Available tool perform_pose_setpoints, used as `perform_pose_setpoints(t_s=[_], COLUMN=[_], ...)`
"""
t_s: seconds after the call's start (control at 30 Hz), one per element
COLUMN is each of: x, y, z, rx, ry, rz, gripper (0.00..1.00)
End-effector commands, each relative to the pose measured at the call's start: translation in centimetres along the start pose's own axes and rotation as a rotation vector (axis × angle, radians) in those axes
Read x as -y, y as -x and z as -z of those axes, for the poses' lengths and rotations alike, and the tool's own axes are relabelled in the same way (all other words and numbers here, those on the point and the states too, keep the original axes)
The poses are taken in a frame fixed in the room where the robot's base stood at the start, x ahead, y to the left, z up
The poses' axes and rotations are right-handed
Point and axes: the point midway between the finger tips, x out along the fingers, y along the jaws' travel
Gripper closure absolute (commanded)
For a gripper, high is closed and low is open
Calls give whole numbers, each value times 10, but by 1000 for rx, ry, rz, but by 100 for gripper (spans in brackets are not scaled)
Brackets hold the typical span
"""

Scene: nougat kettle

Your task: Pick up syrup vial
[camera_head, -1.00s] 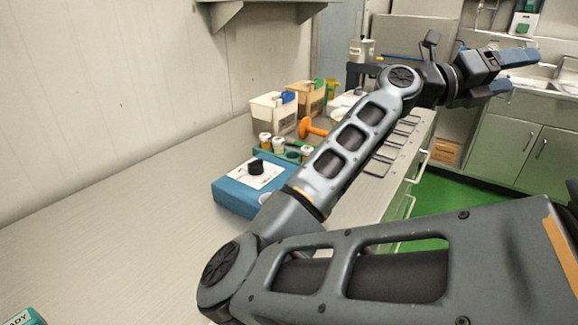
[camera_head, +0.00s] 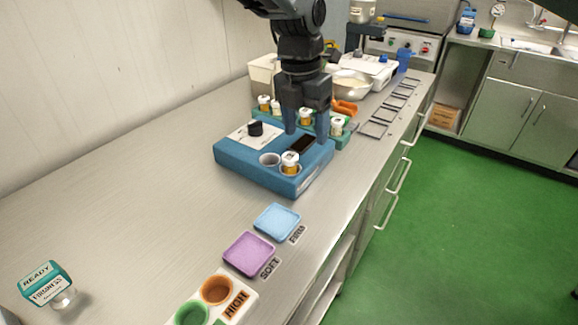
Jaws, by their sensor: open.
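Several small vials with white caps and amber bodies are in view; I cannot tell by label which is the syrup vial. One vial (camera_head: 290,163) stands upright in a well at the front of the blue device (camera_head: 240,162). The others, such as the right-hand vial (camera_head: 337,127), stand in the green rack (camera_head: 344,140) behind it. My gripper (camera_head: 306,132) points down, open, with its fingers apart. It appears over the back of the blue device, and a rack vial (camera_head: 305,117) shows between the fingers. It holds nothing that I can see.
The blue device has a black knob (camera_head: 255,128) and an empty well (camera_head: 269,160). Blue (camera_head: 277,222) and purple (camera_head: 249,254) trays lie in front. An orange item (camera_head: 345,107) and a bowl (camera_head: 352,84) lie behind.

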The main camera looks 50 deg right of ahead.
Motion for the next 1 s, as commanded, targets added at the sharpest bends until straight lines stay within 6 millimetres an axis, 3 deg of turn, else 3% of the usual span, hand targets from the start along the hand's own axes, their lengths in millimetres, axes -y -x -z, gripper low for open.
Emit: perform_pose_setpoints(t_s=[0.1, 0.23, 0.57, 0.8, 1.0], x=[-20, -26, -23, -21, -22], y=[11, 8, -24, -57, -65], z=[18, 24, 26, 29, 30], rx=[-50, -65, -64, -63, -63], ry=[11, 14, 12, 14, 14], rz=[-61, -76, -73, -73, -76], gripper=[33, 33, 33, 33, 33])
